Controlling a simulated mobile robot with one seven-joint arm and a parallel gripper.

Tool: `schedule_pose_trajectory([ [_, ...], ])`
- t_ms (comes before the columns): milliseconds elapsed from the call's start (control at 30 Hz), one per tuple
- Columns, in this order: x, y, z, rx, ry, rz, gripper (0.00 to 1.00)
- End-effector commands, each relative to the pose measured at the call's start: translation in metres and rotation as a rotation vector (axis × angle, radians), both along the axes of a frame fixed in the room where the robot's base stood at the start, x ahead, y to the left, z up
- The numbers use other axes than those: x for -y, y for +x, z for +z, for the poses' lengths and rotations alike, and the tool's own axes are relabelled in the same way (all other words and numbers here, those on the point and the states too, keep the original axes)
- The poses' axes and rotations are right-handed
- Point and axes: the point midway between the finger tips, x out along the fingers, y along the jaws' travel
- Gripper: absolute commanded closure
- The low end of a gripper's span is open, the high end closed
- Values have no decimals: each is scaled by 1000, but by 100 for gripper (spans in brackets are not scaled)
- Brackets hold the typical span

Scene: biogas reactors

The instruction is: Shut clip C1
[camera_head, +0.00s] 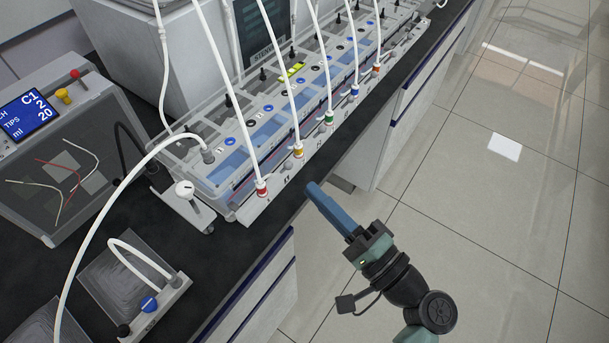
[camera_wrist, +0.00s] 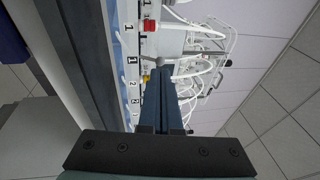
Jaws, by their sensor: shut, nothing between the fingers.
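No clip reads as C1 in either view, so I cannot tell which one it is. A row of coloured fittings on white tubes runs along the reactor bench's front rail: red (camera_head: 261,188), yellow (camera_head: 298,150), green (camera_head: 329,117), blue (camera_head: 353,91) and orange (camera_head: 376,69). My gripper (camera_head: 313,188) has long blue fingers, shut and empty, in front of the rail near the red and yellow fittings. In the wrist view my fingertips (camera_wrist: 159,69) overlap the rail near the yellow fitting (camera_wrist: 146,77). The red fitting (camera_wrist: 149,26) sits beside a "1" label.
A box with a screen (camera_head: 31,114) showing "C1", "2" and "20" stands at left. A white stand with a round knob (camera_head: 184,189) and a small unit with a blue knob (camera_head: 149,304) stand on the black bench. Floor at right is clear.

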Motion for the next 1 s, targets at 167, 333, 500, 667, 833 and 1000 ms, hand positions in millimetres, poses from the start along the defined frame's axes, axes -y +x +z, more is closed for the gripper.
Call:
schedule_pose_trajectory([
  [167,-18,19,6,1,-1,3,100],
  [333,-24,26,7,0,0,0,100],
  [500,-25,27,7,0,0,0,100],
  [667,-25,27,7,0,0,0,100],
  [833,-25,27,10,-7,-10,0,100],
  [1000,-25,27,12,-30,-42,0,100],
])
